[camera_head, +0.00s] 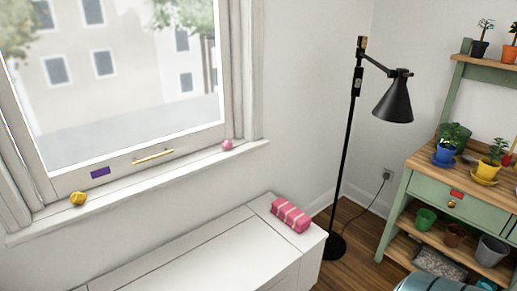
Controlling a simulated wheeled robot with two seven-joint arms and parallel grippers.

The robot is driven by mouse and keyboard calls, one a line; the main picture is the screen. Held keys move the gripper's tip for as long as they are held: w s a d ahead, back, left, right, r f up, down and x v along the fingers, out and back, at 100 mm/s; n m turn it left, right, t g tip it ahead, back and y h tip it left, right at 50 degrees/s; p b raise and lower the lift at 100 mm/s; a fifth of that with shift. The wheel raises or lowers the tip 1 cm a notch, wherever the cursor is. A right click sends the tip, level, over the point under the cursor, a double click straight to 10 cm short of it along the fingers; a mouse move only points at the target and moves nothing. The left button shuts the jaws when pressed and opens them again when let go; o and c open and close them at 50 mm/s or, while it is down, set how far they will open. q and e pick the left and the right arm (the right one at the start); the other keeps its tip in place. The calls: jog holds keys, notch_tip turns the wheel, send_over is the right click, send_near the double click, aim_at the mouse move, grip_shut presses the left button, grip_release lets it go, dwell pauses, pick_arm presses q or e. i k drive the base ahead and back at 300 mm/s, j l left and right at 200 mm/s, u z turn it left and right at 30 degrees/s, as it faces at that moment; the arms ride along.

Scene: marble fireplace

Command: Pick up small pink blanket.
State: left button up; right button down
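A small pink blanket (291,214), folded or rolled with lighter stripes, lies on the right end of a white bench-like cabinet (225,248) below the window. It lies at a slant, close to the cabinet's right edge. Nothing touches it from above. Neither of my grippers shows in the head view.
A black floor lamp (349,140) stands right of the cabinet. A green shelf unit (457,195) with several potted plants and pots stands at the right. The windowsill (150,182) holds a yellow object (78,198) and a pink ball (227,144). The cabinet's top is otherwise clear.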

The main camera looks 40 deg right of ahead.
aim_at(292, 215)
jog(key=z, duration=1.6)
jog(key=i+l+u, duration=0.1)
jog(key=i+l, duration=0.15)
jog(key=i+l+u, duration=0.1)
jog(key=i+l, duration=0.15)
jog(key=i+l+u, duration=0.1)
jog(key=l, duration=0.3)
jog(key=i+l+u, duration=0.1)
jog(key=i+l, duration=0.25)
jog(key=i+l+u, duration=0.25)
jog(key=i+l, duration=0.15)
jog(key=l, duration=0.3)
jog(key=i+l+u, duration=0.1)
jog(key=l, duration=0.3)
jog(key=i, duration=0.05)
